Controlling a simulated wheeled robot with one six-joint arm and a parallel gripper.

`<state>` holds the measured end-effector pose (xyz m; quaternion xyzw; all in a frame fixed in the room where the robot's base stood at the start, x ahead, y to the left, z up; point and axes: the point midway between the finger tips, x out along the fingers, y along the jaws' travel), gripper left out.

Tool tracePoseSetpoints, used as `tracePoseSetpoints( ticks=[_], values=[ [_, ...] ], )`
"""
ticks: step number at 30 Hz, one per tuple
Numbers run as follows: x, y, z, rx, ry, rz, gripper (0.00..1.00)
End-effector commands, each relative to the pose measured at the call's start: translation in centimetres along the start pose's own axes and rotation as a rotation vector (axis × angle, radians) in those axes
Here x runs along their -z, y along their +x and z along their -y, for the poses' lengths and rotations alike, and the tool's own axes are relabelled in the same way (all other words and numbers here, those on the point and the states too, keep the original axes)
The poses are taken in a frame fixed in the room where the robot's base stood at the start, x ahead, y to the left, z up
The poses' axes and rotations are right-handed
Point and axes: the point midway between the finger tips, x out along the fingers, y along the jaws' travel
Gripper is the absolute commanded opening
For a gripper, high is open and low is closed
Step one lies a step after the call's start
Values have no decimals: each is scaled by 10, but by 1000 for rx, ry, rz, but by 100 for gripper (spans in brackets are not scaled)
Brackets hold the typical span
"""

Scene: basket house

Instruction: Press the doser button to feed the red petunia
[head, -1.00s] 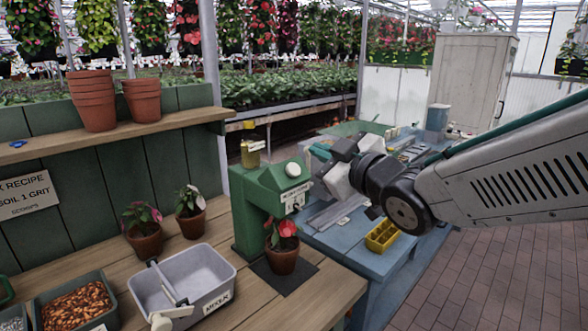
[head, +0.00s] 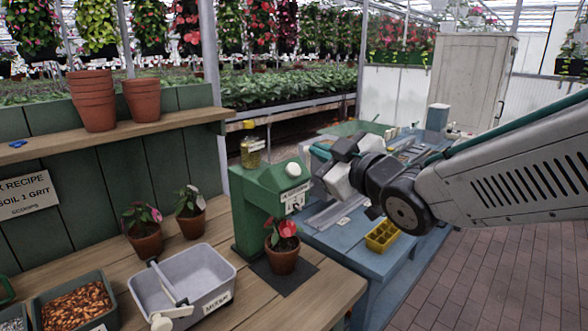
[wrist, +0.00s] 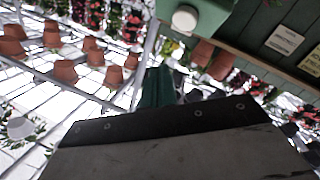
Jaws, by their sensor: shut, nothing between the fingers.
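The green doser (head: 250,207) stands on the wooden bench in the head view, with a round white button (head: 293,169) on its top. The button also shows at the top of the wrist view (wrist: 185,18). The red petunia (head: 284,250), in a terracotta pot, stands on a dark mat under the doser's overhang. My gripper (head: 333,172) is to the right of the doser top, near button height and apart from the button. It is shut and empty. Its fingertips are not clear in the head view.
Two other potted plants (head: 143,232) (head: 190,212) and a grey tub (head: 190,290) stand left of the doser. A yellow bottle (head: 252,150) sits on the doser's back. A blue table (head: 345,250) with a yellow tray (head: 381,236) lies to the right, below my arm.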

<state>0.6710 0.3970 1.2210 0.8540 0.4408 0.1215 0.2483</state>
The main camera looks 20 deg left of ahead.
Motion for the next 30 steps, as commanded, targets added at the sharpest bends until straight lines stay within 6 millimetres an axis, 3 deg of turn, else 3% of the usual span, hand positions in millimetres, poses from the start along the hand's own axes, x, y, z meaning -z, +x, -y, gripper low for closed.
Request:
tracePoseSetpoints(
  ticks=[24,27,30],
  values=[
    [0,0,-1,-1,1,2,0],
    [-6,-7,-9,-15,9,38,0],
    [-24,-27,-32,-53,37,139,0]
  ],
)
